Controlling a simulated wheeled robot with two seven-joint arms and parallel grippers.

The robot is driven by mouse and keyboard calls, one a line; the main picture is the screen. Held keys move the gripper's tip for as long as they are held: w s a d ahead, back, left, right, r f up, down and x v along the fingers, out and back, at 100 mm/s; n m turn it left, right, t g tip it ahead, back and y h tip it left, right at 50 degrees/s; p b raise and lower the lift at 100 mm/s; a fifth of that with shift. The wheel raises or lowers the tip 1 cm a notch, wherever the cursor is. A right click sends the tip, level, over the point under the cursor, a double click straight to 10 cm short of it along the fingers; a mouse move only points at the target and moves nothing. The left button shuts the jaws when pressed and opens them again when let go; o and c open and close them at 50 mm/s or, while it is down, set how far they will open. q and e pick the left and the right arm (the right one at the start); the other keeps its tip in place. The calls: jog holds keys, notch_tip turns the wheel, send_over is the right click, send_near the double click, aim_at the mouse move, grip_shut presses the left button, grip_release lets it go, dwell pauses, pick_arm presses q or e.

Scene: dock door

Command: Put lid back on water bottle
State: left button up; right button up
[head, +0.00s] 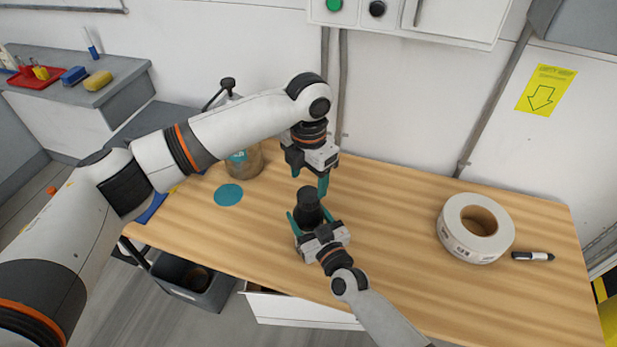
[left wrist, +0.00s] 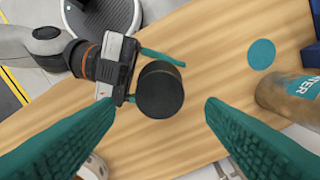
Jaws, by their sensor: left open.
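A dark, upright cylinder (head: 308,207) with a narrower top stands at the middle of the wooden table; I cannot tell whether it is the bottle or its lid. It also shows in the left wrist view (left wrist: 160,92). My right gripper (head: 312,217) has a finger on either side of it; whether they touch it is unclear. My left gripper (head: 316,184) is open and empty, above and just behind the cylinder. A brownish container (head: 245,163) with a teal label stands at the back left, partly hidden by my left arm; part of its lettering shows in the left wrist view (left wrist: 292,95).
A flat teal disc (head: 228,194) lies left of the cylinder. A white tape roll (head: 475,228) and a marker (head: 533,256) lie on the right. A grey bin (head: 190,285) stands below the table's front left edge. The table between cylinder and roll is clear.

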pick_arm(q)
jog(key=n, duration=0.5)
jog(key=shift+r+n, duration=0.2)
jog(key=shift+n, duration=0.2)
jog(key=n, duration=0.4)
jog(key=shift+r, duration=0.15)
jog(key=n, duration=0.4)
jog(key=shift+r+n, duration=0.2)
jog(key=shift+n, duration=0.2)
jog(key=n, duration=0.6)
jog(key=shift+r, duration=0.25)
jog(key=n, duration=0.6)
jog(key=shift+r+n, duration=0.25)
jog(key=shift+n, duration=0.15)
jog(key=n, duration=0.4)
jog(key=shift+r, duration=0.15)
jog(key=n, duration=0.4)
jog(key=shift+r, duration=0.15)
jog(key=n, duration=0.6)
jog(key=shift+r, duration=0.2)
